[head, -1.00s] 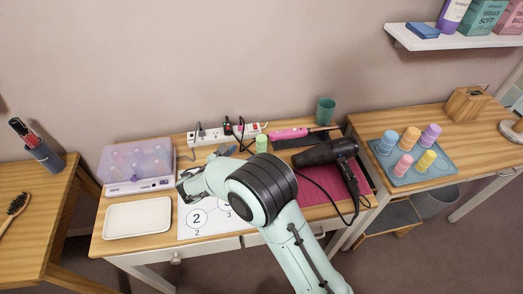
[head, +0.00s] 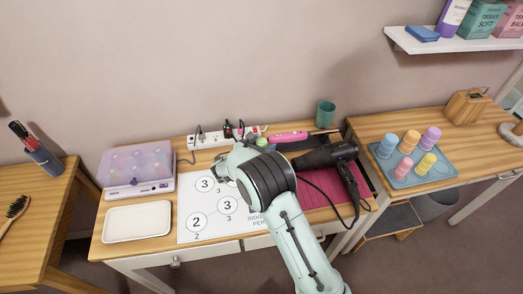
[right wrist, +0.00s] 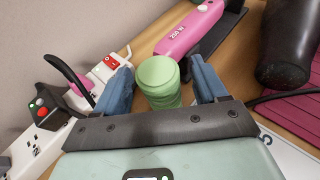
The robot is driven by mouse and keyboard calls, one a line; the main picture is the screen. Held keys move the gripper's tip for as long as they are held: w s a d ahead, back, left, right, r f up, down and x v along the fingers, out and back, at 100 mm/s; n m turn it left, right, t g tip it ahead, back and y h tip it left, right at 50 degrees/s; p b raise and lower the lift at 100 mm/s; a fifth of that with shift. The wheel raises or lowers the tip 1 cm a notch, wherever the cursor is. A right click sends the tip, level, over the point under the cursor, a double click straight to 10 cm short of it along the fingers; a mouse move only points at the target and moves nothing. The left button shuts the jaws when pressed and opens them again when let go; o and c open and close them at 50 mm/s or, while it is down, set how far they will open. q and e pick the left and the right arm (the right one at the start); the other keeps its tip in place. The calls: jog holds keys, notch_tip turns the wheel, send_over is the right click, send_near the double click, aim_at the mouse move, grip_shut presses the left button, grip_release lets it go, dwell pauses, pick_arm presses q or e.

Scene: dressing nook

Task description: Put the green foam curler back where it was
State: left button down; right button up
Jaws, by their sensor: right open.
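The green foam curler (head: 261,141) stands upright at the back of the middle table, near the power strip. In the head view its lower part is hidden by my right arm. In the right wrist view the curler (right wrist: 159,80) stands between the two blue fingers of my right gripper (right wrist: 161,70). The gripper is open, with a narrow gap showing beside the curler. Blue, orange, purple, pink and yellow curlers stand on the blue-grey tray (head: 397,181) on the right table. My left gripper is not in view.
A white power strip (right wrist: 98,85) lies left of the curler and a pink styling iron (right wrist: 190,28) right of it. A black hair dryer (head: 325,156) lies on a magenta mat (head: 318,196). A numbered sheet (head: 200,235), white tray (head: 138,221) and lilac case (head: 135,165) lie left.

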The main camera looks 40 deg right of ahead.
jog(key=c, duration=1.1)
jog(key=shift+c, duration=0.2)
jog(key=shift+r, duration=0.1)
